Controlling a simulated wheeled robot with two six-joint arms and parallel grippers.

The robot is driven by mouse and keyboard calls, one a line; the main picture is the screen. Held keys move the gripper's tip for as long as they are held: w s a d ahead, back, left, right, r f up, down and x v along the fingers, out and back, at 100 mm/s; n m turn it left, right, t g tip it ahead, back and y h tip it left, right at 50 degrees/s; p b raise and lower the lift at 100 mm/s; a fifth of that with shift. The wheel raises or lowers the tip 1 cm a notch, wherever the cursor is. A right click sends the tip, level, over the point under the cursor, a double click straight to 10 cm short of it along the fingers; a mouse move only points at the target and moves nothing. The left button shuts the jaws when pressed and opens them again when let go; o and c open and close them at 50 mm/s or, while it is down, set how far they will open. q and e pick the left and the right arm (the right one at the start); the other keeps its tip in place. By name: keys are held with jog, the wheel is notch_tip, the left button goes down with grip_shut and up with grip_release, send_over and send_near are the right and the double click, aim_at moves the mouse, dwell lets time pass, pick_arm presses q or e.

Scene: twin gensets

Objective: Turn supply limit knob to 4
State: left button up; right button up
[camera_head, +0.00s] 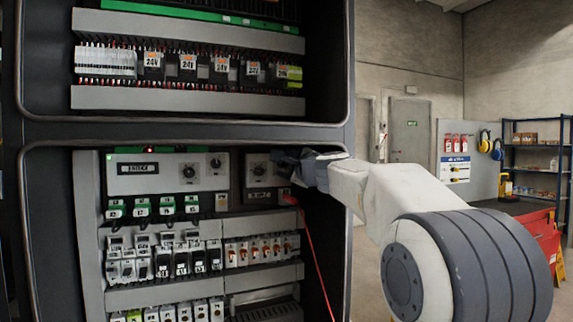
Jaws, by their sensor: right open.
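The control cabinet panel (90,225) fills the left half of the head view. A dark module (257,195) on it carries a round knob (258,169) with a pale dial around it. Two more dark knobs sit on the grey unit to its left, one lower (188,171) and one upper (215,162). The labels and dial numbers are too small to read, so I cannot tell which is the supply limit knob or its setting. My right gripper (284,162) is open at the right edge of the dark module, close beside its knob. Whether they touch is unclear. My left gripper is not in view.
Rows of breakers (165,262) and green-topped relays (166,205) lie below the knobs. A red cable (314,245) hangs below my right gripper. The cabinet's right frame edge (345,250) stands close to my right arm. Shelving (540,165) is far behind.

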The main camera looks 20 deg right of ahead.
grip_shut()
jog(key=n+b, duration=0.2)
jog(key=n, duration=0.2)
jog(key=shift+f+n+b, duration=0.15)
jog(key=shift+n+b, duration=0.15)
jog(key=n+b, duration=0.2)
jog(key=n, duration=0.3)
jog(key=shift+n+b, duration=0.3)
jog(key=n+b, duration=0.2)
jog(key=n, duration=0.2)
jog(key=n+b, duration=0.1)
jog(key=n, duration=0.3)
jog(key=shift+n+b, duration=0.3)
jog(key=shift+b, duration=0.05)
jog(key=shift+n, duration=0.3)
